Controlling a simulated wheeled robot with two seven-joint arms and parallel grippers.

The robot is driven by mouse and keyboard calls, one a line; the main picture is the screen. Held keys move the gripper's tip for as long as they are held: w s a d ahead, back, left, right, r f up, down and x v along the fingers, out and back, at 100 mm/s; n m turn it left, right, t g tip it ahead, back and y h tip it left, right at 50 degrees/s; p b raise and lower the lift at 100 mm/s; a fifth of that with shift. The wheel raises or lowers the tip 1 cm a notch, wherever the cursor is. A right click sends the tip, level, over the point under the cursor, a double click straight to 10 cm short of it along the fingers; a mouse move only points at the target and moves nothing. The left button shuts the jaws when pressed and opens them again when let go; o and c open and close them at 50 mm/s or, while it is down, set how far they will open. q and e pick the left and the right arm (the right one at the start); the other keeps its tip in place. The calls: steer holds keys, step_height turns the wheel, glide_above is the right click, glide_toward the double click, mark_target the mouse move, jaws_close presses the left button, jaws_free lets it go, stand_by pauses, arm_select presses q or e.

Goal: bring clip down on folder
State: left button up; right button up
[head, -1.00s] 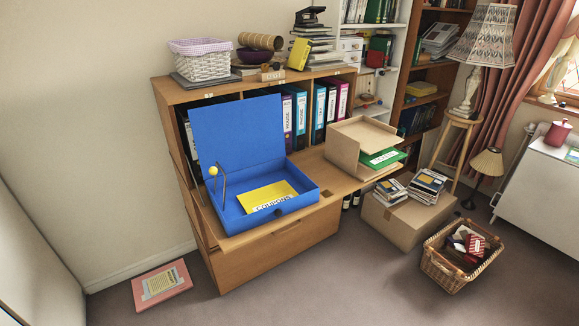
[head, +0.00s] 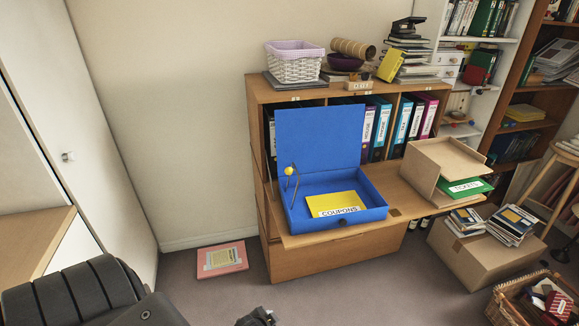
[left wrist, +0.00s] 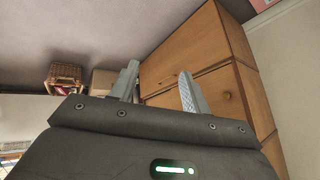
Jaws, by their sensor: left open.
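A yellow folder marked COUPONS (head: 335,203) lies flat in an open blue box file (head: 374,213), whose lid stands up at the back. The clip (head: 291,172), a bent wire arm with a yellow knob, stands raised at the box's left side, above and apart from the folder. My left gripper (left wrist: 158,70) shows in the left wrist view with its two grey fingers apart and nothing between them. It points toward the wooden bureau front (left wrist: 205,60), away from the clip. My right gripper is in no view.
The box rests on the bureau's lowered flap (head: 300,240). A cardboard tray with a green TICKETS folder (head: 467,188) stands to its right. A pink folder (head: 222,260) lies on the floor. A cardboard box (head: 470,255) and wicker basket (head: 515,305) stand at right.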

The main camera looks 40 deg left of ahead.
arm_select(q)
steer(key=w+a+r+t+p, duration=0.1)
steer(key=w+r, duration=0.3)
steer(key=r, duration=0.5)
steer(key=w+a+r+t, duration=0.2)
steer(key=w+r, duration=0.1)
steer(key=r, duration=0.5)
steer(key=m+t+y+p, duration=0.1)
steer(key=m+t+y, duration=0.15)
steer(key=t, duration=0.45)
glide_toward(287, 173)
steer(key=w, duration=0.1)
steer(key=shift+y, duration=0.35)
steer(key=p+x, duration=0.2)
steer(key=x, duration=0.8)
steer(key=shift+w+f, duration=0.15)
steer(key=shift+w, duration=0.15)
jaws_close()
